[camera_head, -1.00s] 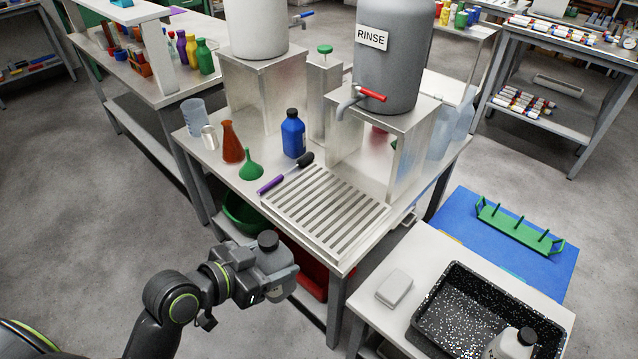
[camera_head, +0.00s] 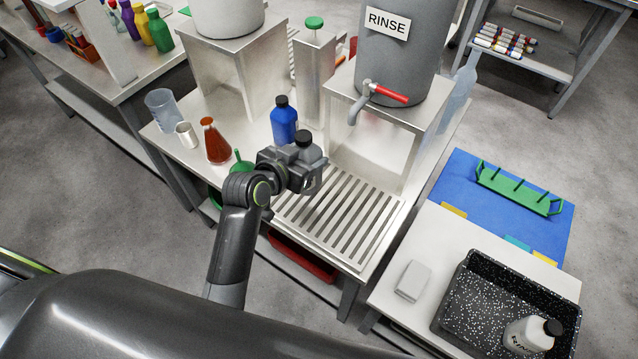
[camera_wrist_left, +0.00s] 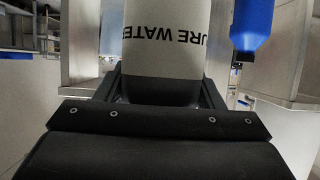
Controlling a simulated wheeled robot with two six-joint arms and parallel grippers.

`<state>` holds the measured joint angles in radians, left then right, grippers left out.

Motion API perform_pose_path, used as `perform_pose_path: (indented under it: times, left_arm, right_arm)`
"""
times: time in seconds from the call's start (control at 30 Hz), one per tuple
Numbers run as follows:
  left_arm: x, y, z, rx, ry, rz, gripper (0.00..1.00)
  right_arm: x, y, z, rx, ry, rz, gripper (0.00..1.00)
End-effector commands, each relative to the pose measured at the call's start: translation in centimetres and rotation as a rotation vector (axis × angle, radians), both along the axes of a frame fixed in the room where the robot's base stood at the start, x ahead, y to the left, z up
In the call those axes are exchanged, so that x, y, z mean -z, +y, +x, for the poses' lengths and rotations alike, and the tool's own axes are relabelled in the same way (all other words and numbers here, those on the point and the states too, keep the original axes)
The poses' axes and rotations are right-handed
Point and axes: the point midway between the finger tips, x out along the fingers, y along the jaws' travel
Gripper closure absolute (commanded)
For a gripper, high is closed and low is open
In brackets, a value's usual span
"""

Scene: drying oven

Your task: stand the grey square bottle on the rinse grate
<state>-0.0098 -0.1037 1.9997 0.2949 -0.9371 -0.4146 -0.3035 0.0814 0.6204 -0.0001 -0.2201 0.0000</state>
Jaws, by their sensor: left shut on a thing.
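My left gripper (camera_head: 300,176) is shut on the grey square bottle (camera_head: 311,156), which has a black cap. In the left wrist view the bottle (camera_wrist_left: 165,40) shows a pale label with "URE WATER" readable, upside down, and a dark band near the gripper. The rinse grate (camera_head: 345,222) is a slatted metal tray on the bench, below the grey RINSE tank. The gripper and bottle are over the grate's far left part in the head view; I cannot tell the height of the bottle's base, which the gripper hides. My right gripper is not in view.
A blue bottle (camera_head: 284,122) stands close behind the gripper; it also shows in the left wrist view (camera_wrist_left: 251,30). The green funnel (camera_head: 241,163) and orange flask (camera_head: 215,142) are at left. The RINSE tank (camera_head: 400,55) has a red-handled tap overhanging the bench.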

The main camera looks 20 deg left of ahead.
Motion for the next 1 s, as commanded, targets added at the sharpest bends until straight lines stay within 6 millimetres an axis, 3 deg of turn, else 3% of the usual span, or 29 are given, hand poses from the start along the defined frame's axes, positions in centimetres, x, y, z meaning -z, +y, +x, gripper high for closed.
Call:
perform_pose_path:
  times: [0.1, 0.5, 0.97, 1.0]
  left_arm:
    - [2.2, 0.0, 0.0, 0.000, 0.000, 0.000, 0.78]
    - [6.7, 0.1, 0.0, 0.000, -0.003, -0.001, 0.78]
    - [7.6, 0.1, 0.0, 0.000, -0.005, -0.001, 0.78]
    - [7.6, 0.1, 0.0, 0.000, -0.002, 0.000, 0.33]
  right_arm:
    - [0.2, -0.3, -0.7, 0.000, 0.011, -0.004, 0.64]
    - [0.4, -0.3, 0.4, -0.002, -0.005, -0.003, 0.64]
    - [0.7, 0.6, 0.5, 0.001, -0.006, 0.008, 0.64]
    - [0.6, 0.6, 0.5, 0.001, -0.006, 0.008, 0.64]
